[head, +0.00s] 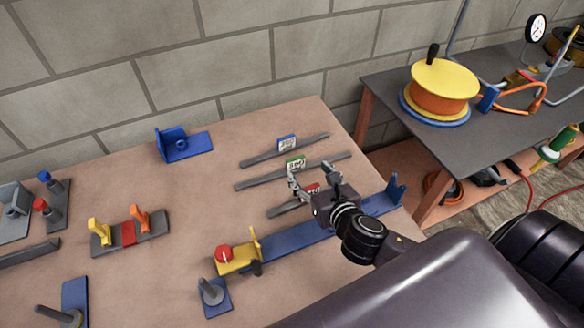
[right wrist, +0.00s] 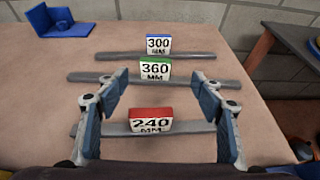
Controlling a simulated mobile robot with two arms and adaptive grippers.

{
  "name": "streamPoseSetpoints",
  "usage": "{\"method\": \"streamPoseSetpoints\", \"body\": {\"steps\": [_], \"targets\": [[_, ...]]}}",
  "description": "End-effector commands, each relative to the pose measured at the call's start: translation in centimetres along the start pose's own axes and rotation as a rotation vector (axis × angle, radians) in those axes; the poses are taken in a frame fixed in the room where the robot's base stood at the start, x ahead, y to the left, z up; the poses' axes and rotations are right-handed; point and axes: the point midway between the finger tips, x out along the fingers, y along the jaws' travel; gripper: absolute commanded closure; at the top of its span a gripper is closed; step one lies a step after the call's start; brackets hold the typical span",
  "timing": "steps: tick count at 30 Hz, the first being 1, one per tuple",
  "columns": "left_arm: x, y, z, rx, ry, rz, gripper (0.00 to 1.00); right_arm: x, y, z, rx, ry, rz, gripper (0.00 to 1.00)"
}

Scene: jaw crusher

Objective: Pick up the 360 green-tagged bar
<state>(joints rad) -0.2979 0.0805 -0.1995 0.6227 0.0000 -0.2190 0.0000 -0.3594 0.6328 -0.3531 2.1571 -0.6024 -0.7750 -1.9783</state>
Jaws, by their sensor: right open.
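The 360 green-tagged bar (head: 257,180) is a grey bar lying on the table between two other tagged bars. In the right wrist view the bar (right wrist: 90,77) carries an upright green-topped tag (right wrist: 155,71) reading 360 MM at its middle. My right gripper (head: 309,181) is open and empty, close to the green-tagged and red-tagged bars. In the right wrist view its fingers (right wrist: 158,84) are spread wide, with the tips at either side of the green tag. Whether they touch the bar cannot be told. My left gripper is not in view.
A blue 300 MM bar (right wrist: 195,54) lies behind, and a red 240 MM bar (right wrist: 190,127) lies in front. A long blue fixture (head: 300,235) stands near my right arm. A blue bracket (head: 185,146) stands farther back. A dark side table (head: 400,88) is to the right.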

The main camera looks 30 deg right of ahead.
Motion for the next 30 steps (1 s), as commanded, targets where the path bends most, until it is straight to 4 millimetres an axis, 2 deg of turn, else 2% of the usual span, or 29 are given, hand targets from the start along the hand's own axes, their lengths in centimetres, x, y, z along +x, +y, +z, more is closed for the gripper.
{"method": "streamPoseSetpoints", "body": {"steps": [1,5,16,24,30], "targets": [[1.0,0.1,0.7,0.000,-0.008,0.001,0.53,0.4,0.0,-0.9,-0.002,-0.001,0.000,0.39],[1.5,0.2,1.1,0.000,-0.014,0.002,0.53,0.7,0.0,-1.4,-0.003,-0.001,0.000,0.39],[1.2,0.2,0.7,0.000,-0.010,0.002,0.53,4.1,0.3,-1.1,0.000,-0.002,-0.001,0.39],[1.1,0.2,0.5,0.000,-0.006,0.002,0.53,7.8,0.8,-0.9,0.000,0.000,-0.001,0.39],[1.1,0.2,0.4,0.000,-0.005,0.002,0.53,8.4,0.8,-1.0,-0.001,0.001,0.000,0.39]]}}
